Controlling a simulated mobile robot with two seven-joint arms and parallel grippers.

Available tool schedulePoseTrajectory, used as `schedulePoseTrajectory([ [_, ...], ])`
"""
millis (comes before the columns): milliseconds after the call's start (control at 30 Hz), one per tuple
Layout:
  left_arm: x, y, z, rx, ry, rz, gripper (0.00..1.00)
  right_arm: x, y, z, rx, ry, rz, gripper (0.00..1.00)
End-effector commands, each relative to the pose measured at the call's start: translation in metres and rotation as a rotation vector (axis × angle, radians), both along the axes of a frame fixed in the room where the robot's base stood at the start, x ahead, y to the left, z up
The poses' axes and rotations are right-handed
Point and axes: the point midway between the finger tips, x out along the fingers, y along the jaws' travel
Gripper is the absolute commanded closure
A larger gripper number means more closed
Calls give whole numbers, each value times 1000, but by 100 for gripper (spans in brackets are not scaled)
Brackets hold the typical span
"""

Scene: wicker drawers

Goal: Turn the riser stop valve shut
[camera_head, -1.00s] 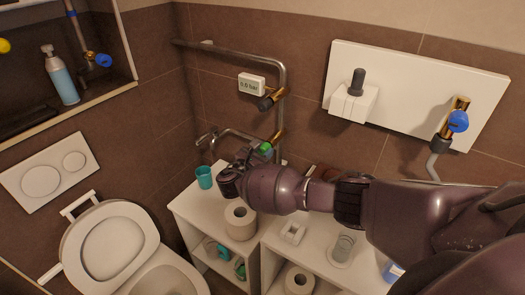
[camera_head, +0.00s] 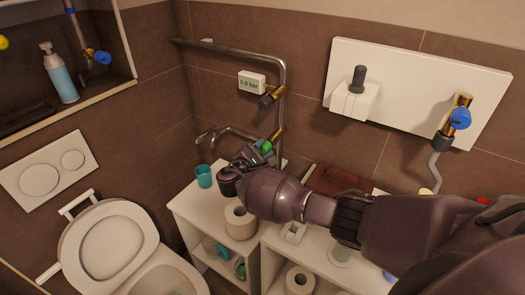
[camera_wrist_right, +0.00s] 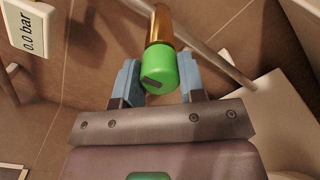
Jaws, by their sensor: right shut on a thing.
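The riser valve has a green knob (camera_head: 265,147) on a brass body that branches off the metal riser pipe (camera_head: 283,95). In the right wrist view the green knob (camera_wrist_right: 158,72) sits between the blue fingers, with a dark mark on its face and the brass stem (camera_wrist_right: 160,25) behind it. My right gripper (camera_head: 262,150) is shut on this knob; in the right wrist view it also shows (camera_wrist_right: 157,80). The gauge (camera_head: 252,83) above reads 0.0 bar, also in the right wrist view (camera_wrist_right: 28,25). My left gripper is out of view.
A white cabinet (camera_head: 190,213) stands below, with a teal cup (camera_head: 204,176) and a toilet roll (camera_head: 240,221) on top. A toilet (camera_head: 108,245) is at left. Blue-handled valves are at upper left (camera_head: 102,58) and at right (camera_head: 460,118). My right arm hides part of the cabinets.

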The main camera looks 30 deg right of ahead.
Motion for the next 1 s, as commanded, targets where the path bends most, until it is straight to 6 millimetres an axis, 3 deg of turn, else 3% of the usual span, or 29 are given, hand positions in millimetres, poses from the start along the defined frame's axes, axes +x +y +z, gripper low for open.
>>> schedulePoseTrajectory([
  [500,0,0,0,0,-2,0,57,0,0,-1,11,-14,-1,87],
  [533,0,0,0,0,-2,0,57,0,0,-1,11,-14,-1,58],
  [667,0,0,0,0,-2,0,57,0,0,-1,10,-15,0,39],
  [1000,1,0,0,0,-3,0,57,-1,3,0,10,-14,1,37],
])
